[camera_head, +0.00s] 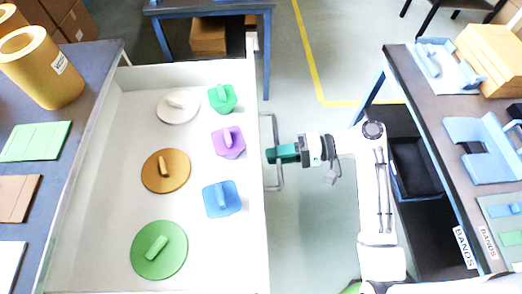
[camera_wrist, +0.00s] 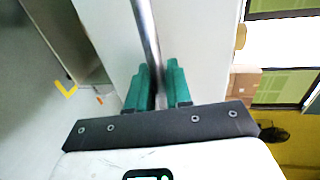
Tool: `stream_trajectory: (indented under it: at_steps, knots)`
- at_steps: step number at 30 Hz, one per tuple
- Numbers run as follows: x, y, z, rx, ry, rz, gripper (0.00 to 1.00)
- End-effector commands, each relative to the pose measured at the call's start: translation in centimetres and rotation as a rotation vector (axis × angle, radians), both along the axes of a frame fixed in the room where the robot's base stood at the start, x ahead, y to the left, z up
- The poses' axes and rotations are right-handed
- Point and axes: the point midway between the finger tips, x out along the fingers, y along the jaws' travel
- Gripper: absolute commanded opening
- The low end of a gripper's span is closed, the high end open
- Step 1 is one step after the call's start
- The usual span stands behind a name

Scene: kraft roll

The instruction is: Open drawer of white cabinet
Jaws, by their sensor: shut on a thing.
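The white cabinet (camera_head: 112,130) stands left of my arm in the head view, with several coloured pieces on its rimmed top. A grey bar handle (camera_head: 276,180) runs along its right side. My gripper (camera_head: 271,155) reaches it from the right. In the wrist view, the metal bar (camera_wrist: 145,30) passes between the green fingers of my gripper (camera_wrist: 158,75), which are shut on it. A white front panel (camera_wrist: 195,35) lies behind the bar. No open gap at the drawer shows in the head view; the drawer's inside is not seen.
A dark table with a gold roll (camera_head: 42,68) stands at the left. Another dark bench (camera_head: 415,75) with blue holders stands at the right. Pale floor (camera_head: 310,215) lies clear between the cabinet and my arm. A blue-framed table (camera_head: 215,6) is at the back.

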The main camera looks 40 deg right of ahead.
Motion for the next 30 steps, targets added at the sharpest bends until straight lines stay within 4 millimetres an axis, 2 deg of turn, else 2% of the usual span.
stream_trajectory:
  at_steps: [9, 10, 14, 23, 30]
  knots:
    - [-0.3, -0.3, -0.2, 0.0, 0.003, 0.001, 0.0]
    - [-0.3, -0.3, -0.2, 0.0, 0.003, 0.001, 0.21]
    - [-0.3, -0.2, -0.2, -0.001, 0.002, 0.001, 0.34]
    - [-0.4, -0.5, -0.1, -0.001, 0.001, 0.0, 0.34]
    - [-2.2, -3.2, 0.5, -0.002, -0.001, -0.004, 0.34]
